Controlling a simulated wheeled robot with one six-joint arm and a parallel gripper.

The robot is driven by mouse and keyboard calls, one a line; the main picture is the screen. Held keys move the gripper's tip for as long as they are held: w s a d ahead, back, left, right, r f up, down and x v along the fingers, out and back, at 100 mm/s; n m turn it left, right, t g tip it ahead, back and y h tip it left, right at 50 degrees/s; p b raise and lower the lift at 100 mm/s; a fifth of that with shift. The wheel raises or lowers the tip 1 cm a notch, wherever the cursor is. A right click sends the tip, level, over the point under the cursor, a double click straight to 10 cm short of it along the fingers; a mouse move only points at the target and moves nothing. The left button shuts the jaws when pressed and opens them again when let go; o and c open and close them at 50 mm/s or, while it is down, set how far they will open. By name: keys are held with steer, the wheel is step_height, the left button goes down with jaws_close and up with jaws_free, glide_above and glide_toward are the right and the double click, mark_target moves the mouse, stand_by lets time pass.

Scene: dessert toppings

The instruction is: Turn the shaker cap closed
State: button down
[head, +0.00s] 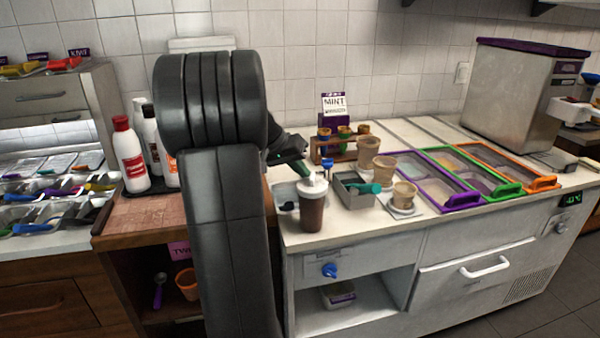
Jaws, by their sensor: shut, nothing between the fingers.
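The shaker (312,214) stands upright near the front left of the white counter. It has a dark brown body and a white cap (311,187) on top. My gripper (305,173) is just above the cap, coming down from the upper left. Its fingers are shut and hold nothing. I cannot tell whether the fingertips touch the cap, or which way the cap is turned. My arm hides part of the counter to the left of the shaker.
A grey bin (352,195) and several paper cups, one a tan cup (404,196), stand right of the shaker. A wooden rack (338,147) and a mint sign (334,105) are behind. A purple-framed tray (462,201) lies farther right. Bottles (130,160) stand left.

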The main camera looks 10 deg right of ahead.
steer(key=m+g, duration=0.1)
steer(key=m+g+p, duration=0.1)
steer(key=m, duration=0.1)
steer(key=w+d+m+g+p, duration=0.1)
steer(key=shift+r+m, duration=0.15)
steer(key=shift+m, duration=0.15)
steer(key=m+g+p, duration=0.1)
steer(key=d+m+g+p, duration=0.1)
steer(key=m, duration=0.1)
steer(key=shift+w+m+y, duration=0.15)
steer(key=shift+m+y, duration=0.15)
steer(key=shift+d, duration=0.45)
stand_by(0.9)
